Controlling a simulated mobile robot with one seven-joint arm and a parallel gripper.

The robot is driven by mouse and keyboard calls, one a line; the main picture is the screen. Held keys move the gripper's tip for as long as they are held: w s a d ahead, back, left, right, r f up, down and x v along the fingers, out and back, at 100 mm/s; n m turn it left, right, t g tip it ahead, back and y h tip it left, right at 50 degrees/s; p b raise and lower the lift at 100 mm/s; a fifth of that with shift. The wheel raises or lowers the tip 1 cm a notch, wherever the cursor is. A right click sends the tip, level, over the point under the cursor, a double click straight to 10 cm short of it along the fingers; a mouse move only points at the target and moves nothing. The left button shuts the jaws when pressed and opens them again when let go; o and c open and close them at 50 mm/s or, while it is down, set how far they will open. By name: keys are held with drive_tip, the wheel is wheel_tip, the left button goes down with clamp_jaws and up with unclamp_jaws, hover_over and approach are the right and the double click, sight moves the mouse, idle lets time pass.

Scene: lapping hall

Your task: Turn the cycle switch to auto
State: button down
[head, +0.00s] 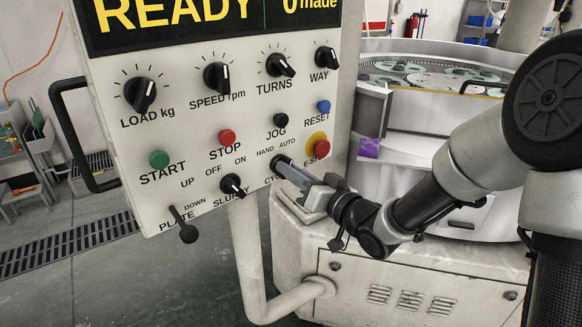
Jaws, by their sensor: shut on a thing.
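The cycle switch (279,161) is a dark knob on the lower right of the white control panel (195,112). The words HAND and AUTO are printed above it, and part of its CYCLE label shows below. My gripper (289,169) comes in from the right and is shut on this switch. The fingers cover most of the knob, so I cannot tell which way its pointer faces. The panel's screen (180,18) reads READY.
The red E-STOP button (322,149) is just right of and above my fingers. The slurry switch (233,185) and plate lever (184,224) are to the left. The JOG button (280,120) is above. The lapping machine (420,280) stands behind my arm.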

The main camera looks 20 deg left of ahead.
drive_tip(key=shift+m, duration=0.6)
drive_tip(key=c, duration=1.8)
unclamp_jaws()
drive_tip(key=shift+o, duration=0.2)
drive_tip(key=b+v, duration=0.8)
drive_tip(key=v, duration=0.9)
drive_tip(key=shift+d+b, duration=0.2)
drive_tip(key=shift+b, duration=0.15)
